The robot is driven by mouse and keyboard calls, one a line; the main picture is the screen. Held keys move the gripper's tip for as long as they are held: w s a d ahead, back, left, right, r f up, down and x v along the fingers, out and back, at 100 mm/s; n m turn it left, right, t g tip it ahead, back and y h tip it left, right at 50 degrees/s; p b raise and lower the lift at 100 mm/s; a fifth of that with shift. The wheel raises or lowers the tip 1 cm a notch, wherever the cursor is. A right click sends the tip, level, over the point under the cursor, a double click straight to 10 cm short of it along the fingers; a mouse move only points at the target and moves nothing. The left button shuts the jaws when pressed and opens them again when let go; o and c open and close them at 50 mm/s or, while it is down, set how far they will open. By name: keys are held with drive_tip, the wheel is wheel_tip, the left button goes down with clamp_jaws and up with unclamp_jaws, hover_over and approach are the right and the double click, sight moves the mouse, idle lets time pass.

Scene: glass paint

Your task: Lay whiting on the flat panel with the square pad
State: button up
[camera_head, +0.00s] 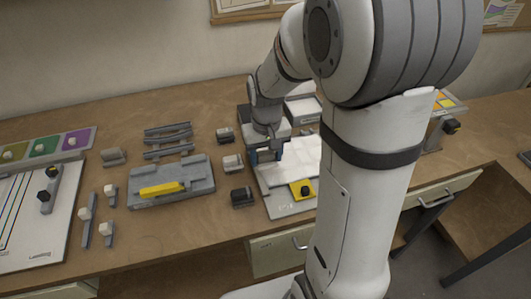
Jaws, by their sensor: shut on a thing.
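The flat panel (303,150) is a pale white sheet on a grey base at the middle of the bench, partly hidden behind my arm. My gripper (267,156), with blue fingers, points down at the panel's left edge. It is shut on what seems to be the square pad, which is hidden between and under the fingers. I cannot tell whether the pad touches the panel. A yellow square with a black knob (304,189) sits at the front of the panel's base, right of my gripper.
A grey block with a yellow bar (161,189) and several grey rails (168,139) lie to the left. Small knobbed blocks (241,197) stand near the panel. A white board (20,240) and a coloured strip (45,146) are at far left. Bare bench shows at the back left.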

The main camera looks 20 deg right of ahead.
sight(267, 155)
wheel_tip(267, 155, up, 3)
drive_tip(key=shift+d, duration=0.15)
drive_tip(key=shift+s, duration=0.2)
drive_tip(key=shift+w+f+b, duration=0.15)
drive_tip(key=shift+f+b, duration=0.6)
drive_tip(key=shift+f, duration=0.2)
wheel_tip(267, 155, down, 7)
drive_tip(key=b, duration=0.4)
drive_tip(key=shift+r, duration=0.2)
drive_tip(key=shift+d+r, duration=0.2)
drive_tip(key=shift+d, duration=0.05)
drive_tip(key=shift+c, duration=0.7)
drive_tip(key=shift+d+f, duration=0.1)
drive_tip(key=shift+d, duration=1)
drive_tip(key=r, duration=0.1)
drive_tip(key=r+p, duration=0.2)
drive_tip(key=r, duration=0.1)
drive_tip(key=shift+d, duration=0.35)
drive_tip(key=shift+r+p, duration=1.8)
drive_tip(key=shift+r, duration=0.45)
